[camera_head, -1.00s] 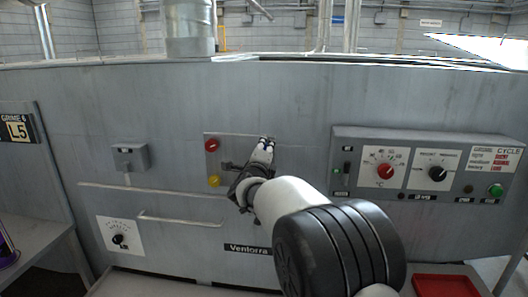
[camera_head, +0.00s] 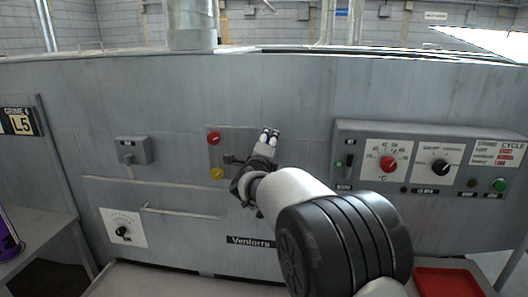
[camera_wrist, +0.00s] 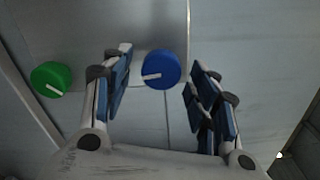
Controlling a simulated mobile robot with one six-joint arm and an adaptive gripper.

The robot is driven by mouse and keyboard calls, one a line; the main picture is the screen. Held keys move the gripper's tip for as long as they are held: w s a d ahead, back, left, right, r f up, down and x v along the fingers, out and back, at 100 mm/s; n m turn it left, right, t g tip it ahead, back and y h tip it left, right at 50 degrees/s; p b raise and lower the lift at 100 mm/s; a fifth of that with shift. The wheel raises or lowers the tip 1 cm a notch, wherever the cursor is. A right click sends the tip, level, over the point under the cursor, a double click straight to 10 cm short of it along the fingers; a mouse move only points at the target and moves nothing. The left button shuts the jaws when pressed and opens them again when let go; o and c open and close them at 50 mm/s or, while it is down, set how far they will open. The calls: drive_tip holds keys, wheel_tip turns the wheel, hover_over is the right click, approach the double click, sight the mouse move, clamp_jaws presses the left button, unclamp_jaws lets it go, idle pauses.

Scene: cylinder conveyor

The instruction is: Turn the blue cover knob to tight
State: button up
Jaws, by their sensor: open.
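The blue cover knob (camera_wrist: 161,68) is round with a white pointer mark, on a grey panel in the wrist view. The mark lies nearly level, pointing to the left and slightly down. My gripper (camera_wrist: 160,62) is open, with one blue-padded finger on each side of the knob in the picture. Gaps show between the knob and both fingers, and I cannot tell how far off it is in depth. In the head view my gripper (camera_head: 269,136) is in front of the small panel's right side and the blue knob is hidden there.
A green knob (camera_wrist: 50,78) with a white mark is left of the fingers in the wrist view. The head view shows a red knob (camera_head: 214,138) and a yellow knob (camera_head: 218,174) on the small panel (camera_head: 232,135). A control box (camera_head: 435,140) projects to the right.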

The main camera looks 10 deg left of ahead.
drive_tip(key=s, duration=1.1)
drive_tip(key=shift+s+a, duration=0.2)
drive_tip(key=shift+s, duration=0.05)
drive_tip(key=shift+r, duration=0.1)
drive_tip(key=s+d+n+g+y, duration=0.45)
drive_tip(key=s+d+n, duration=0.25)
drive_tip(key=s+n, duration=0.45)
drive_tip(key=s+d+f+n+g+h, duration=0.1)
drive_tip(key=s+d+f+n+g, duration=0.2)
drive_tip(key=s, duration=0.7)
drive_tip(key=s+d+f+n+g+h, duration=0.1)
drive_tip(key=s+d+f+n+g, duration=0.2)
drive_tip(key=s+d, duration=0.4)
drive_tip(key=s+d+f+n+g+h, duration=0.2)
drive_tip(key=s+d+f+n+g, duration=0.1)
drive_tip(key=s, duration=1)
wheel_tip(320, 180, down, 4)
drive_tip(key=d+n, duration=0.1)
drive_tip(key=d, duration=0.1)
drive_tip(key=shift+s+d+r+n, duration=0.15)
drive_tip(key=shift+s+d+n, duration=0.15)
drive_tip(key=shift+s+n, duration=0.1)
